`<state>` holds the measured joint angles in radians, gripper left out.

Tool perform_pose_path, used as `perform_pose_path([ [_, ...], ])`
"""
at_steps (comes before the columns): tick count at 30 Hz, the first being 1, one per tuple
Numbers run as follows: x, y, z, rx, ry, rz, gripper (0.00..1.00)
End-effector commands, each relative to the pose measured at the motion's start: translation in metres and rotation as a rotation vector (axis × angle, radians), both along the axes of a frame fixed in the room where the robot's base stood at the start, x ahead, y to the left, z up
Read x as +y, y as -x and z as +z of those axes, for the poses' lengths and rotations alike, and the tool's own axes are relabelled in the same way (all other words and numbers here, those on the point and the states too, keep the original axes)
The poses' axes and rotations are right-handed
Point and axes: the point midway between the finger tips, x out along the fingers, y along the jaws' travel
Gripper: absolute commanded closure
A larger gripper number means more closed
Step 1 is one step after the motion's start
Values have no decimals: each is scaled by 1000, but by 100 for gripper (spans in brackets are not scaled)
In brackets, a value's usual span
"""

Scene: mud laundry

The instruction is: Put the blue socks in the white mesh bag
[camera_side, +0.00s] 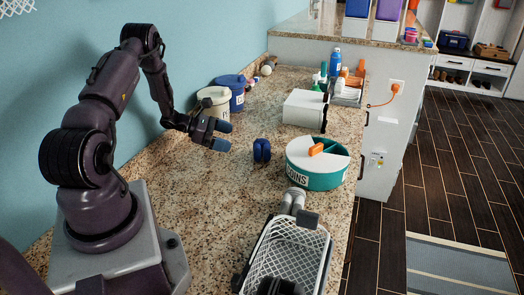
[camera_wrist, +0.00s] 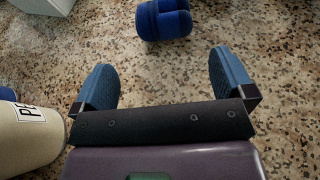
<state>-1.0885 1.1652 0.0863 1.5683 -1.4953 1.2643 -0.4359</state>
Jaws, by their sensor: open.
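The blue socks (camera_side: 262,150) are a rolled dark-blue bundle on the speckled counter, left of the round teal-and-white tub. They also show at the top of the wrist view (camera_wrist: 163,19), beyond my fingertips. My gripper (camera_side: 221,135) is open and empty above the counter, to the left of the socks and apart from them. Its two blue fingers are spread wide in the wrist view (camera_wrist: 162,72).
The round tub (camera_side: 302,176) with an orange item on top stands right of the socks. A white box (camera_side: 304,108) is farther back. Pale rolled items (camera_side: 293,200) lie beyond the bag.

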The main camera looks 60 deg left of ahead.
Motion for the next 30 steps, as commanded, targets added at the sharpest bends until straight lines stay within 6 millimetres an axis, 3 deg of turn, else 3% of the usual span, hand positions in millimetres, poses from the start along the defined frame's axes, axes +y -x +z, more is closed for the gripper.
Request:
perform_pose_path([
  [9,-22,-48,-22,2,-1,-5,0],
  [17,-30,-65,-30,3,-1,-5,0],
  [24,-44,-95,-44,2,-3,-6,0],
  [30,-46,-101,-46,2,-3,-3,0],
])
